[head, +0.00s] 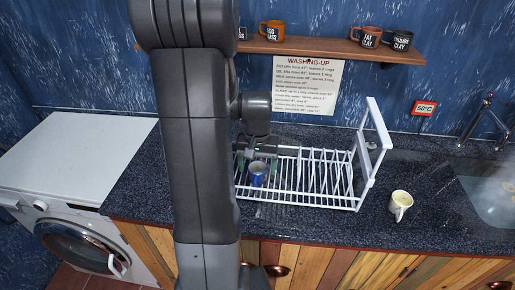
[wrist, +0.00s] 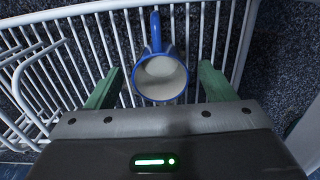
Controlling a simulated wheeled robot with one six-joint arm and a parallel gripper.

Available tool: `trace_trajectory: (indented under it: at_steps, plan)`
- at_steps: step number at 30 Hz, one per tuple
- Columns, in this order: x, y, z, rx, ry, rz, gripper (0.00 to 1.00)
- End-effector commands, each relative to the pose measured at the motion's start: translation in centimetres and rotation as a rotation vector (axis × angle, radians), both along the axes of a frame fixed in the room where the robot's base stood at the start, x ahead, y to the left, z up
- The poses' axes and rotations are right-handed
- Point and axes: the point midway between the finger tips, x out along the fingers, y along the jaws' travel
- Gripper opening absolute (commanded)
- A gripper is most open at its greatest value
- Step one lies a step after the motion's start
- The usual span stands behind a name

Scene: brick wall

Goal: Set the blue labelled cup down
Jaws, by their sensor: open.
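The blue cup (head: 258,174) stands in the left part of the white dish rack (head: 310,204). In the wrist view the cup (wrist: 163,76) shows its blue rim, its pale inside and its handle pointing away from my gripper. Its label is not readable in either view. My gripper (wrist: 158,85) is open, with one green finger on each side of the cup and a visible gap to each. In the head view my gripper (head: 258,160) is just above and behind the cup, partly hidden by my arm.
A cream cup (head: 401,204) stands on the dark counter (head: 420,235) right of the rack. The sink (head: 490,200) is at far right. A shelf (head: 330,47) with several cups and a washing-up notice (head: 307,85) are behind. A white washing machine (head: 75,165) stands left.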

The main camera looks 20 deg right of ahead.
Motion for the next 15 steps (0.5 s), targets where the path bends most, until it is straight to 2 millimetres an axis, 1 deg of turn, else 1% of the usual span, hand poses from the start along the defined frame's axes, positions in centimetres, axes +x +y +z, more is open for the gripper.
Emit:
trace_trajectory:
  at_steps: [3, 9, 12, 15]
  plan:
    - [0.1, 0.0, 2.6, -0.002, -0.007, 0.000, 0.77]
    - [0.1, 0.0, 6.8, -0.001, -0.005, 0.000, 0.77]
    - [0.0, 0.0, 8.4, -0.002, -0.004, 0.000, 0.77]
    - [0.0, 0.0, 9.4, -0.001, -0.002, 0.000, 0.77]
